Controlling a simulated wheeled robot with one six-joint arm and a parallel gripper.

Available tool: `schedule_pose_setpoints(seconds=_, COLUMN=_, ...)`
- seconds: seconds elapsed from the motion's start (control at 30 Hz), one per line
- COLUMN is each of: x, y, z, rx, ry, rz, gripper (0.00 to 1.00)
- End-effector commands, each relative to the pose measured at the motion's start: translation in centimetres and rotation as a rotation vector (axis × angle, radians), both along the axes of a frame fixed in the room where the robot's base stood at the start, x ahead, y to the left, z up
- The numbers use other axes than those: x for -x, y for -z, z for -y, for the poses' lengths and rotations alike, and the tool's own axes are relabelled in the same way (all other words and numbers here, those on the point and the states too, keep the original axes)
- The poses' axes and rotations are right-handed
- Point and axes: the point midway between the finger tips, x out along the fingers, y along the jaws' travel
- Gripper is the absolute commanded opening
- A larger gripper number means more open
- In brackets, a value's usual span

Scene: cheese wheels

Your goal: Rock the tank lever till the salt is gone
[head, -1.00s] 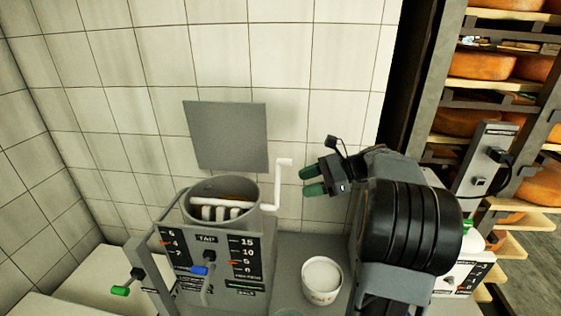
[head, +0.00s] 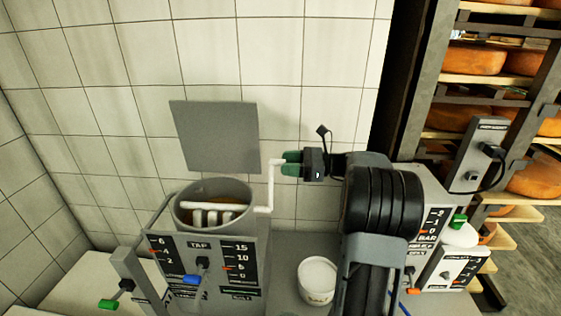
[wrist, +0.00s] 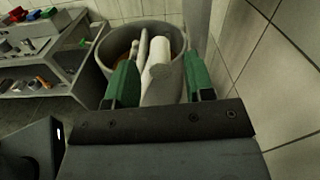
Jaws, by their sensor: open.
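The grey round tank (head: 236,222) stands at the left in the head view, holding brownish liquid and white paddle bars (head: 212,207). Its white crank lever (head: 270,195) rises from the right side, with its grip pointing right. My gripper (head: 288,163) is at the lever's top, its green fingers around or beside the grip. In the wrist view the open fingers (wrist: 160,85) stand apart, with a white bar (wrist: 158,82) between them and the tank rim (wrist: 103,62) beyond. Whether the fingers touch the lever I cannot tell. Salt is not clearly visible.
A white tub (head: 318,285) stands right of the tank. A panel with TAP and a blue-handled tap (head: 193,279) is in front. A tiled wall and grey plate (head: 213,135) are behind. Cheese shelves (head: 500,90) stand at the right.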

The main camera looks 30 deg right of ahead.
Motion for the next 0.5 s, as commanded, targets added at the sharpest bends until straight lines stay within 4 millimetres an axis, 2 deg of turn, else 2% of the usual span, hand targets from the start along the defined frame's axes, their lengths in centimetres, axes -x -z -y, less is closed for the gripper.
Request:
schedule_pose_setpoints(seconds=0.2, x=-1.0, y=0.0, z=-1.7, rx=0.000, ry=0.000, rz=0.000, gripper=0.48)
schedule_pose_setpoints(seconds=0.5, x=-1.3, y=0.0, z=-2.3, rx=0.001, ry=0.002, rz=0.000, gripper=0.48)
